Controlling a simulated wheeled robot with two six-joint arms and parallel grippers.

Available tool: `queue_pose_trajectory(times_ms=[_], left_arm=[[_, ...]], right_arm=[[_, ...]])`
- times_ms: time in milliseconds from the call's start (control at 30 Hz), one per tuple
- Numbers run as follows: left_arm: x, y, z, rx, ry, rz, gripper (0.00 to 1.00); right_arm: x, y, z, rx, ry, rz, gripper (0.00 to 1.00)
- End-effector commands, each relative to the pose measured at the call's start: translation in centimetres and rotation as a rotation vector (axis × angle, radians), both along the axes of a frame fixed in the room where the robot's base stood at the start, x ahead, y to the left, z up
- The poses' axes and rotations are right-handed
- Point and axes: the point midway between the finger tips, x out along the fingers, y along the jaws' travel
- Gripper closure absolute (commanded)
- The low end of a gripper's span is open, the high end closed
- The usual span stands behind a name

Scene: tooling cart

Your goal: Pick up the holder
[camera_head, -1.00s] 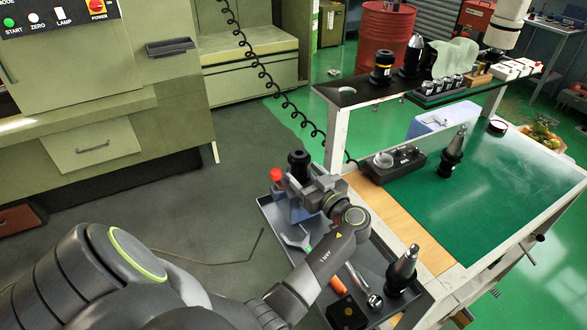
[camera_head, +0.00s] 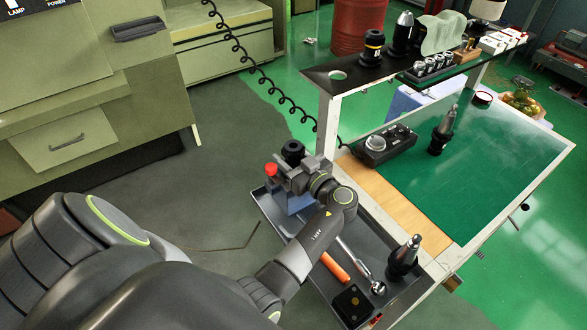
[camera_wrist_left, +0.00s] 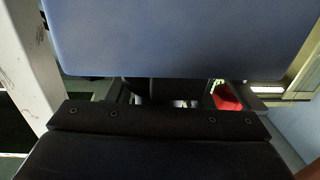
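My left gripper (camera_head: 300,174) is at the far left end of the grey tray, beside a short black cylindrical holder (camera_head: 293,150) with an open top. The holder stands upright by a blue block (camera_head: 290,202). In the left wrist view a blue surface (camera_wrist_left: 180,38) fills the top, and a dark shape (camera_wrist_left: 150,88) lies between my finger parts. I cannot tell whether the fingers touch it. Another black holder with a silver cone (camera_head: 404,259) stands upright in the tray, and one more (camera_head: 443,132) stands on the green mat. My right gripper is not in view.
A red knob (camera_head: 271,169) is left of my gripper; red also shows in the wrist view (camera_wrist_left: 226,97). The tray (camera_head: 270,212) holds an orange-handled tool (camera_head: 334,267), a ratchet (camera_head: 362,270) and a black box (camera_head: 352,305). The green mat (camera_head: 500,150) is mostly clear.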

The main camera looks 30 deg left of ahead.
Motion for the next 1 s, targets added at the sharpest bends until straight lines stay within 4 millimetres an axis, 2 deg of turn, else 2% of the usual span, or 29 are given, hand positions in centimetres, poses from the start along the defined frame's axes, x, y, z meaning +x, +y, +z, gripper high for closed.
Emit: queue_pose_trajectory(times_ms=[67, 333, 500, 767, 867, 1000], left_arm=[[0.0, 0.0, 0.0, 0.000, 0.000, 0.000, 0.64], [0.0, 0.0, 0.0, 0.001, 0.000, 0.000, 0.99], [0.1, 0.1, 0.4, 0.005, -0.007, -0.001, 1.00], [0.2, 0.1, 1.2, 0.006, -0.012, -0.002, 1.00], [0.2, 0.1, 2.4, 0.007, -0.017, -0.002, 1.00], [0.3, 0.1, 4.8, 0.013, -0.024, -0.001, 1.00]], right_arm=[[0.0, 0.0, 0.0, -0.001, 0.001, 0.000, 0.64], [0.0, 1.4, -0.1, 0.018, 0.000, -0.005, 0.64], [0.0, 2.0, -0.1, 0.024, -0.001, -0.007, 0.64], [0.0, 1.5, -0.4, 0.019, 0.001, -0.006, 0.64], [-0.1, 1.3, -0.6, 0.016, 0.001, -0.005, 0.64], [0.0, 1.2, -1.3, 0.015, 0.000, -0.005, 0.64]])
